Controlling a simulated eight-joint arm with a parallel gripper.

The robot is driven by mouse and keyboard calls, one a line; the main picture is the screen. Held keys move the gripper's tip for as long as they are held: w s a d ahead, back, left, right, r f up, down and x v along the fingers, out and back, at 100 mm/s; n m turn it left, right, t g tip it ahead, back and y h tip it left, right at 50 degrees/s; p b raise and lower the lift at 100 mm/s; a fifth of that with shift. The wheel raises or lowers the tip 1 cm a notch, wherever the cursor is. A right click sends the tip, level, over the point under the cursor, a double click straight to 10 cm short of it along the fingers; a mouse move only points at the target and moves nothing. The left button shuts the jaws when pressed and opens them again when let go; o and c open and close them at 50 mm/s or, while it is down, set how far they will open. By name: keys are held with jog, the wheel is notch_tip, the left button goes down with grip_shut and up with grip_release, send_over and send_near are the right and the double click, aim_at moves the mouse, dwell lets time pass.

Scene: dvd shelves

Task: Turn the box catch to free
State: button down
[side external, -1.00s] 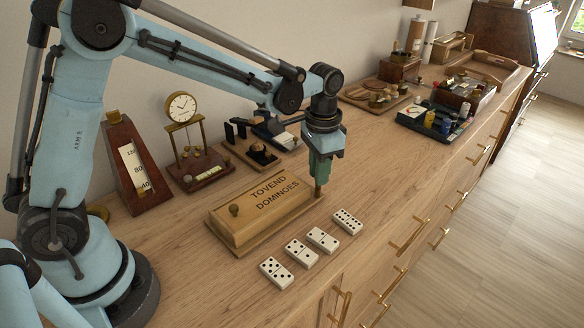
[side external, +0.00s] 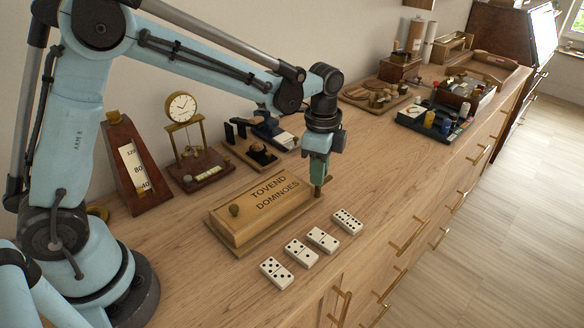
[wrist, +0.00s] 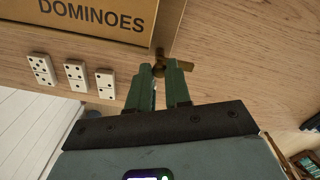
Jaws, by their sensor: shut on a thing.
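The wooden dominoes box (side external: 235,232), lettered "TOVEND DOMINOES", sits on the wooden top with its lid closed and a round knob on the lid. My gripper (side external: 318,181) points down over the catch. In the wrist view its green fingers (wrist: 160,72) are shut on the catch, hiding part of it.
Several domino tiles (side external: 322,239) lie in a row in front of the box. A clock (side external: 183,108), a wedge-shaped wooden instrument (side external: 134,165) and a black stand (side external: 252,150) are behind it.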

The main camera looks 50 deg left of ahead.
jog(key=shift+m, duration=0.3)
jog(key=c, duration=1.1)
grip_release()
notch_tip(320, 180, up, 12)
jog(key=shift+r, duration=0.1)
jog(key=s+a+f+n+t, duration=0.1)
jog(key=s+a+n+t, duration=0.1)
jog(key=s+n, duration=0.2)
jog(key=s+a+f+n+t, duration=0.2)
jog(key=s+n, duration=0.3)
jog(key=s+a+f+n+t, duration=0.1)
jog(key=s+a+n+t, duration=0.1)
jog(key=s+n+t, duration=0.1)
jog(key=shift+s+a+f+n, duration=0.1)
jog(key=shift+s+a+n, duration=0.1)
jog(key=shift+s+n, duration=0.35)
jog(key=shift+s+a+f+n, duration=0.15)
jog(key=shift+s+n, duration=0.2)
jog(key=shift+s, duration=0.35)
